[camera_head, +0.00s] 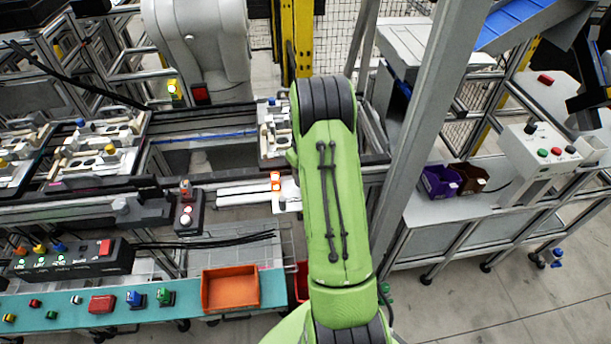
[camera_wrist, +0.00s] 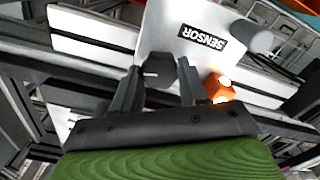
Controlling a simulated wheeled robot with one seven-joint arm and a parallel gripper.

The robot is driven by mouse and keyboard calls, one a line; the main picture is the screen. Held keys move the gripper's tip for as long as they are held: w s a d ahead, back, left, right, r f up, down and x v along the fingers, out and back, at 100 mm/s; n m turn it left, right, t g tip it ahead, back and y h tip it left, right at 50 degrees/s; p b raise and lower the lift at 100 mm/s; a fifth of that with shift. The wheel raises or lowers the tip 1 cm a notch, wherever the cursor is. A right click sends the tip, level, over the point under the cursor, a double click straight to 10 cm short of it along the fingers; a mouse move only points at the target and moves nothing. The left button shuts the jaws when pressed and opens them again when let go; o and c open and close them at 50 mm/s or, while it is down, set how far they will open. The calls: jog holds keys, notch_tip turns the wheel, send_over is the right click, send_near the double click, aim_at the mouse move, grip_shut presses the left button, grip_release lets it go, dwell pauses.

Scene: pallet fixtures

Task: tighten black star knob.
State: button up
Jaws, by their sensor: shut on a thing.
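The black star knob (camera_wrist: 159,68) shows in the wrist view as a small dark knob at the lower edge of a pale plate labelled SENSOR (camera_wrist: 170,28). My gripper (camera_wrist: 160,80) has its two dark fingers on either side of the knob and is shut on it. Its exact shape is hard to make out between the fingers. In the head view my green arm hides the gripper and the knob. Part of the pale plate (camera_head: 288,196) shows just left of the arm there.
An orange sensor block (camera_wrist: 220,87) with lit spots sits close right of my fingers; it also shows in the head view (camera_head: 275,181). Aluminium rails (camera_wrist: 95,38) run behind the knob. A grey post (camera_head: 428,120) stands right of my arm. An orange bin (camera_head: 231,309) is at the front.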

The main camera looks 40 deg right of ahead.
jog(key=shift+m, duration=0.9)
jog(key=o, duration=1.1)
jog(key=shift+c, duration=0.2)
jog(key=shift+r, duration=0.1)
notch_tip(320, 180, up, 16)
jog(key=p, duration=0.1)
jog(key=shift+f+p, duration=0.2)
jog(key=shift+p, duration=0.1)
